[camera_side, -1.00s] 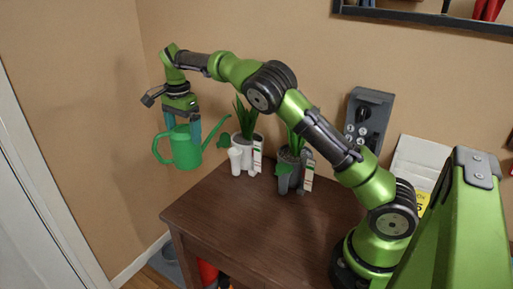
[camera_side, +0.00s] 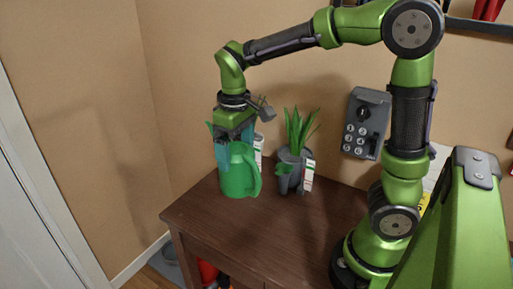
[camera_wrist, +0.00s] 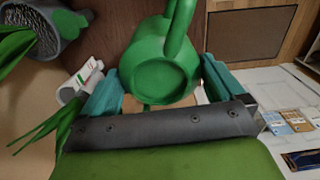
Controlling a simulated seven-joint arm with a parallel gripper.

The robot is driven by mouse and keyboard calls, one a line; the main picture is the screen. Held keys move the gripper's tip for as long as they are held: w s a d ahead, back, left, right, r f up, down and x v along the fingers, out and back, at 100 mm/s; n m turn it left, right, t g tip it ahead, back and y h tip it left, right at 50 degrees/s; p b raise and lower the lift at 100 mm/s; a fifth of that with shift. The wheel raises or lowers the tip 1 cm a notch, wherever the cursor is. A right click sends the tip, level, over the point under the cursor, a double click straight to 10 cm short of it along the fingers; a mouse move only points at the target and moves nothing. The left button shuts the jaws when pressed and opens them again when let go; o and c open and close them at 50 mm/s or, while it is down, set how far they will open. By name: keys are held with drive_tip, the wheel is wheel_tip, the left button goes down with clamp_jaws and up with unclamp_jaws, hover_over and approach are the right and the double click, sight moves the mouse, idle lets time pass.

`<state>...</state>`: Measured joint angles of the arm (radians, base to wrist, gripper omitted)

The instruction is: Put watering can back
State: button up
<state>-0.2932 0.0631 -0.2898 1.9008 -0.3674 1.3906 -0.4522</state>
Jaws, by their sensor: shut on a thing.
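The green watering can (camera_side: 239,175) hangs upright between the teal fingers of my gripper (camera_side: 236,158). My gripper is shut on it and points down. The can is over the left part of the brown table (camera_side: 270,235), with its handle toward the right. I cannot tell whether its base touches the tabletop. In the wrist view the can (camera_wrist: 160,62) sits between the two fingertips (camera_wrist: 160,75). Its spout is mostly hidden in the side view.
A plant in a grey pot (camera_side: 289,176) with a white tag stands right of the can. A white tag (camera_side: 258,145) shows behind the can, where the other plant is mostly hidden. A grey keypad box (camera_side: 366,124) is on the wall. The table's front is clear.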

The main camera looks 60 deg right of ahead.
drive_tip(key=s+f+n, duration=0.2)
drive_tip(key=s+n, duration=0.2)
drive_tip(key=s, duration=0.5)
wheel_tip(320, 180, down, 9)
drive_tip(key=s, duration=0.1)
drive_tip(key=shift+a+n, duration=0.3)
drive_tip(key=shift+a, duration=0.05)
drive_tip(key=shift+s+f, duration=0.1)
drive_tip(key=shift+f, duration=0.1)
drive_tip(key=o, duration=1.6)
